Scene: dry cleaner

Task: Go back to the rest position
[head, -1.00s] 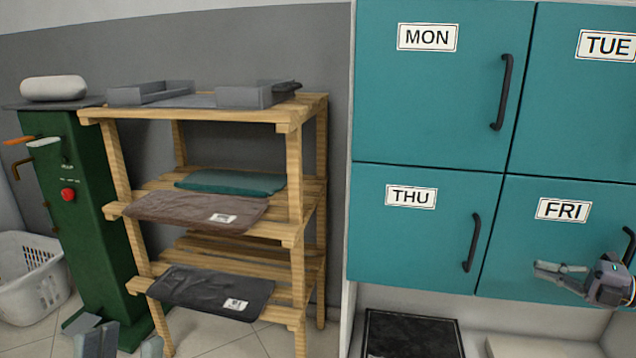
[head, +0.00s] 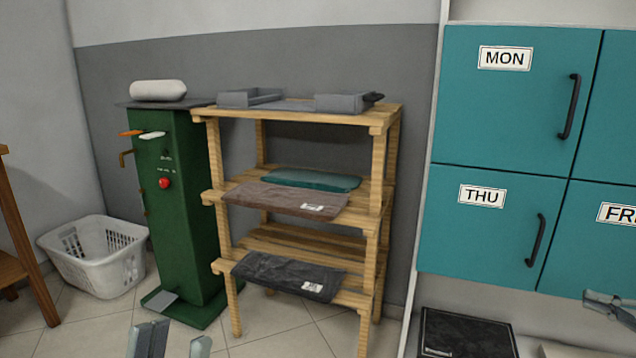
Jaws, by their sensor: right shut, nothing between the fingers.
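My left gripper (head: 175,343) shows only its fingertips at the bottom edge of the head view, in front of the green machine's base. The fingertips are apart with nothing seen between them. My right gripper (head: 610,306) is at the right edge, partly cut off by the frame. It is shut and empty, in front of the lower part of the teal FRI locker (head: 590,245) and apart from the handle of the THU locker (head: 490,225).
A wooden shelf (head: 378,122) holds folded brown, teal and dark garments, with a grey tray on top. The green machine (head: 180,215) stands left of it. A white laundry basket (head: 100,265) and wooden furniture (head: 15,225) are further left. A black mat (head: 465,335) lies below the lockers.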

